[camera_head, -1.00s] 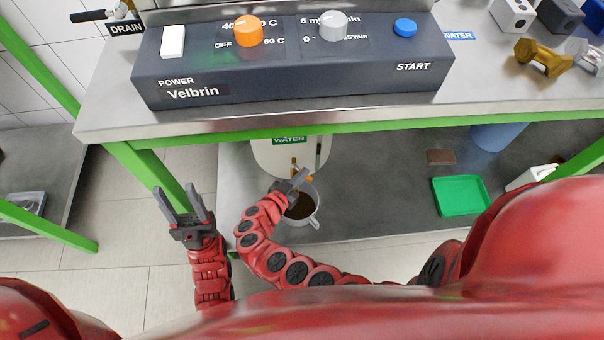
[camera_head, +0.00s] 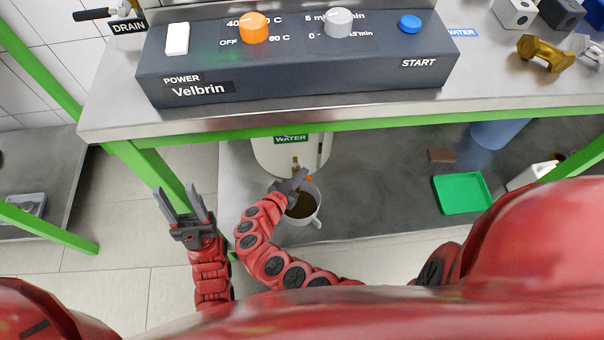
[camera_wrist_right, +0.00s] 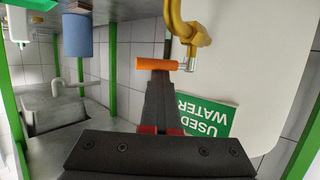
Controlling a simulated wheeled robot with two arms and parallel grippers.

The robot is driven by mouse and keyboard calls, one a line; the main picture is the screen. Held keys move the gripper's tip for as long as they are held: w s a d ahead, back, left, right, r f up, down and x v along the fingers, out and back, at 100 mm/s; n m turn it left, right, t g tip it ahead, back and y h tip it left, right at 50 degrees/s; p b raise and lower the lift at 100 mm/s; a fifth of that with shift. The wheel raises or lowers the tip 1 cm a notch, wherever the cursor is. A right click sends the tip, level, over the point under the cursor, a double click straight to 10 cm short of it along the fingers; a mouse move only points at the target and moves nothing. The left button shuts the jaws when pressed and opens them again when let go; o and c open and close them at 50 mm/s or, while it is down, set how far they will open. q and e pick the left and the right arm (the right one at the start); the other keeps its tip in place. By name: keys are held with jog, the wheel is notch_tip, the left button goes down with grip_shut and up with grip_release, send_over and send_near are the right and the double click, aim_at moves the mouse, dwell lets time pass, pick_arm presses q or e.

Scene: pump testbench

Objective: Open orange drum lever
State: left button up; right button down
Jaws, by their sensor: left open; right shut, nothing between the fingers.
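The white drum (camera_head: 316,160) with a green WATER label stands on the lower shelf under the bench. In the right wrist view the label reads USED WATER (camera_wrist_right: 203,116), upside down. There the drum's brass tap (camera_wrist_right: 188,28) carries an orange lever (camera_wrist_right: 158,64). My right gripper (camera_wrist_right: 158,76) is shut and empty, its fingertips at the lever, seemingly touching it; exact contact is unclear. In the head view my right gripper (camera_head: 303,174) is by the tap and largely hides the lever. My left gripper (camera_head: 183,199) is open and empty, left of the shelf.
A grey pot (camera_head: 312,217) with dark contents stands below the tap, close to my right gripper. A green tray (camera_head: 462,194) and a brown block (camera_head: 441,155) lie farther right on the shelf. The control panel (camera_head: 300,75) and bench top are above; a green frame leg (camera_head: 160,180) stands near my left gripper.

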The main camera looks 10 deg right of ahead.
jog(key=shift+s+a+f, duration=0.1)
jog(key=shift+a+f, duration=0.05)
jog(key=shift+a, duration=0.25)
jog(key=shift+s+a+f, duration=0.1)
jog(key=shift+a+f, duration=0.05)
jog(key=shift+a, duration=0.25)
jog(key=shift+w, duration=0.1)
jog(key=shift+w+d+b, duration=0.2)
jog(key=shift+w+b, duration=0.2)
jog(key=shift+b, duration=0.15)
jog(key=shift+w+d, duration=0.1)
jog(key=shift+w, duration=0.35)
jog(key=shift+s+r, duration=0.1)
jog(key=shift+r, duration=0.05)
